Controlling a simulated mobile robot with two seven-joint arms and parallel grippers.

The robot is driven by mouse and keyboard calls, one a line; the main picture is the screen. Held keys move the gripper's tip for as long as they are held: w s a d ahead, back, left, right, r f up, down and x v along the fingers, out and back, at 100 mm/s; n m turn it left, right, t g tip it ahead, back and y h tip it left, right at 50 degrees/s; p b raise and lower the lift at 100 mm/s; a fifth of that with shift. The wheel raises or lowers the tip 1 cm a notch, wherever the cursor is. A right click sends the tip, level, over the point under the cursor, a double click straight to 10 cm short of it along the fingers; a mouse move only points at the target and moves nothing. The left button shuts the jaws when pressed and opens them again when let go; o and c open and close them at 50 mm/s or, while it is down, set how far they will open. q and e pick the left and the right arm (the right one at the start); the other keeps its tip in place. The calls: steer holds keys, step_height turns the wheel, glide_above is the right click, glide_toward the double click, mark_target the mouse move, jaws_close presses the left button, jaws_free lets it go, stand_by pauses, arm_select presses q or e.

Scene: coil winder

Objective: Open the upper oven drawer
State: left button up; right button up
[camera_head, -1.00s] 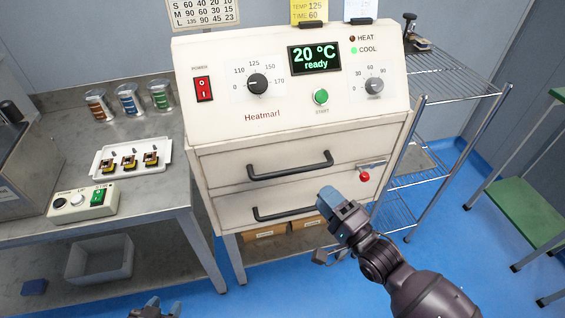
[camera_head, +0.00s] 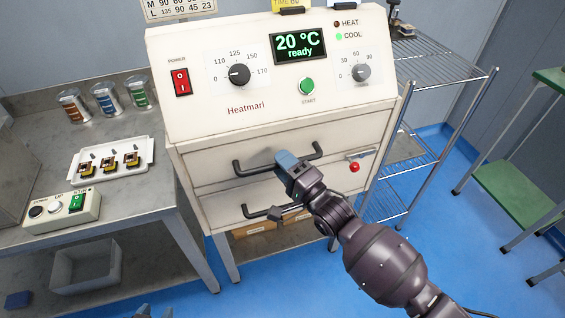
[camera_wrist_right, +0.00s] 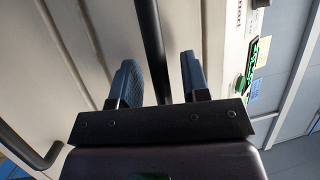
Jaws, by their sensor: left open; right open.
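The upper oven drawer (camera_head: 205,170) is closed in the white Heatmari oven, with a black bar handle (camera_head: 254,172) across its front. My right gripper (camera_head: 285,158) is at this handle in the head view and covers part of it. In the right wrist view the handle (camera_wrist_right: 151,40) runs between the two blue fingers of my right gripper (camera_wrist_right: 161,80). The fingers stand apart, with a gap on each side of the bar. My left gripper (camera_head: 155,312) shows only partly at the bottom edge of the head view, away from the oven.
A lower drawer handle (camera_head: 258,213) sits below, also seen in the wrist view (camera_wrist_right: 40,155). A red knob (camera_head: 354,167) is right of the upper handle. A steel table (camera_head: 130,207) with a white tray (camera_head: 78,172) stands left, a wire shelf (camera_head: 440,70) right.

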steer(key=shift+w+a, duration=0.15)
steer(key=shift+w, duration=0.05)
jaws_close()
stand_by(0.3)
